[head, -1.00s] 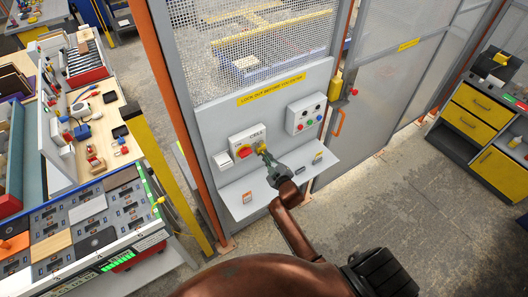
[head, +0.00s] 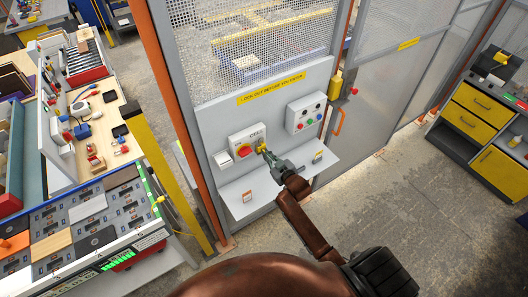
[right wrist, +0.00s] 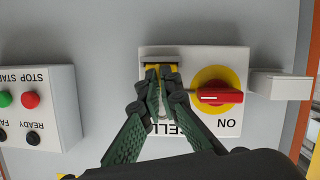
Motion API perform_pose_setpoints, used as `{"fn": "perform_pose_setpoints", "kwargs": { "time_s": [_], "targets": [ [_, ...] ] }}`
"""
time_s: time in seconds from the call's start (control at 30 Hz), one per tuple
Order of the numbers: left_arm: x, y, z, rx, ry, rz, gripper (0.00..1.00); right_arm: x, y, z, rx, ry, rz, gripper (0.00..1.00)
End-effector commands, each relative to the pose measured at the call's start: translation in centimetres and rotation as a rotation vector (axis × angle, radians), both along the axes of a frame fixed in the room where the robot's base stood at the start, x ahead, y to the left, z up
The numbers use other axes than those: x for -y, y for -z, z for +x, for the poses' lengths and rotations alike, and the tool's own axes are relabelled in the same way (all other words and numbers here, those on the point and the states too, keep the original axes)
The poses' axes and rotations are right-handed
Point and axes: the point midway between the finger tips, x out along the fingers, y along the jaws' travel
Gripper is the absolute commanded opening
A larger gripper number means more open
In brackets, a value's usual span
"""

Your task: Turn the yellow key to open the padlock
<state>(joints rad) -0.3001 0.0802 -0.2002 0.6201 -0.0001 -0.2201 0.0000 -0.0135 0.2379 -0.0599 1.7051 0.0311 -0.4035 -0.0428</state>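The yellow padlock (head: 262,148) hangs at the switch box marked CELL (head: 246,143), next to a red rotary switch (head: 244,152). My right gripper (head: 268,156) reaches the padlock from the lower right. In the right wrist view, its green fingers (right wrist: 161,82) are close together over a small yellow part, which looks like the key between the tips. The fingers hide most of the key and padlock, so the key's angle is unclear. The red switch handle (right wrist: 219,96) lies sideways on its yellow disc. My left gripper is not in view.
A button box (head: 306,113) is on the panel to the right, also seen in the right wrist view (right wrist: 38,105). A narrow shelf (head: 245,192) juts out below. A small light box (right wrist: 281,84) sits beside the switch.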

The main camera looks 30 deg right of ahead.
Motion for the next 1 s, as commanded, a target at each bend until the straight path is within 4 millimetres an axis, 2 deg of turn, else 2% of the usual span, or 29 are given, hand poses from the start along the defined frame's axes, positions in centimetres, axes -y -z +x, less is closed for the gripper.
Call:
{"fn": "perform_pose_setpoints", "kwargs": {
  "time_s": [0.13,0.27,0.3,0.6,0.87,1.0],
  "targets": [
    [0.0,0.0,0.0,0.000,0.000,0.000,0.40,0.2,0.1,0.0,-0.007,-0.001,0.057,0.00],
    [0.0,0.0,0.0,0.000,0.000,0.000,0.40,0.3,0.0,0.0,-0.019,-0.001,0.212,0.00],
    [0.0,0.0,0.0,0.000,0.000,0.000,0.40,0.2,0.1,0.0,-0.021,-0.001,0.230,0.05],
    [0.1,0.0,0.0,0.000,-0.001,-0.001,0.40,0.1,0.0,0.0,-0.018,0.000,0.224,0.25],
    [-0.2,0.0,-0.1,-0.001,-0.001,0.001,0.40,0.2,0.0,-0.1,-0.017,0.000,0.222,0.25],
    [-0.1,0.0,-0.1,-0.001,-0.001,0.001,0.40,0.3,-0.3,-1.1,-0.017,0.000,0.221,0.25]
  ]
}}
